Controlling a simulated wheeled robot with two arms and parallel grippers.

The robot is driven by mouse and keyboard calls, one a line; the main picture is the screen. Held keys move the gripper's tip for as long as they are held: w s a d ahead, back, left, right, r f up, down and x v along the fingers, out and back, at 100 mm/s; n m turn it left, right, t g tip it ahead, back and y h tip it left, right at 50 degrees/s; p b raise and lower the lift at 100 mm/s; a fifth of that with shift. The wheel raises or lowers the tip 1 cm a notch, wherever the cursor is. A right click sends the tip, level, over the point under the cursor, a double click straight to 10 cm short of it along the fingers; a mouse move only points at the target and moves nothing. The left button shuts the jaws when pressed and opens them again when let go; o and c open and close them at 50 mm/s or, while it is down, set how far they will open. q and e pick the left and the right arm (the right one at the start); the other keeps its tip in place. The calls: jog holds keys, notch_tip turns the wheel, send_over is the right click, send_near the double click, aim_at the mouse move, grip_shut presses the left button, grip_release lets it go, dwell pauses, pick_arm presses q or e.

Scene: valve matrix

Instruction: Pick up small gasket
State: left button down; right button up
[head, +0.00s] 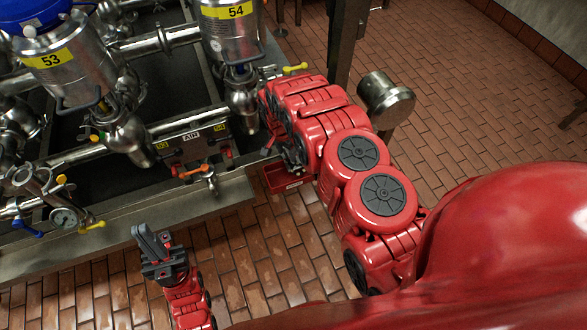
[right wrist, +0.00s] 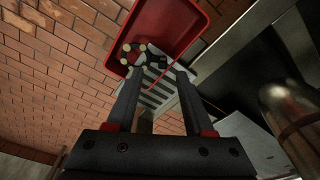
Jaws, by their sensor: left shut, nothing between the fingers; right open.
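My right gripper (right wrist: 158,74) is open in the right wrist view, its two fingers pointing at a red tray (right wrist: 186,12). Dark ring-shaped parts lie in the tray just beyond the fingertips. One dark part (right wrist: 127,58) has several pale round spots. Another small dark part (right wrist: 157,62) sits beside it, near the gap between the fingers. I cannot tell which of them is the small gasket. Nothing is visibly held. My left gripper (head: 152,243) is shut and empty, over the floor.
A metal frame edge (head: 130,224) with pipes, valves and tanks labelled 53 (head: 75,70) and 54 (head: 232,35) stands left of the tray. An orange-handled valve (head: 197,172) is close by. A steel cylinder (head: 386,100) stands behind my right arm. Tiled floor is clear at right.

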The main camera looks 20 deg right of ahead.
aim_at(288, 159)
jog(key=f+b, duration=0.3)
jog(key=w+f+b, duration=0.1)
jog(key=shift+d+f, duration=0.3)
jog(key=shift+f, duration=0.1)
jog(key=shift+r, duration=0.1)
grip_shut()
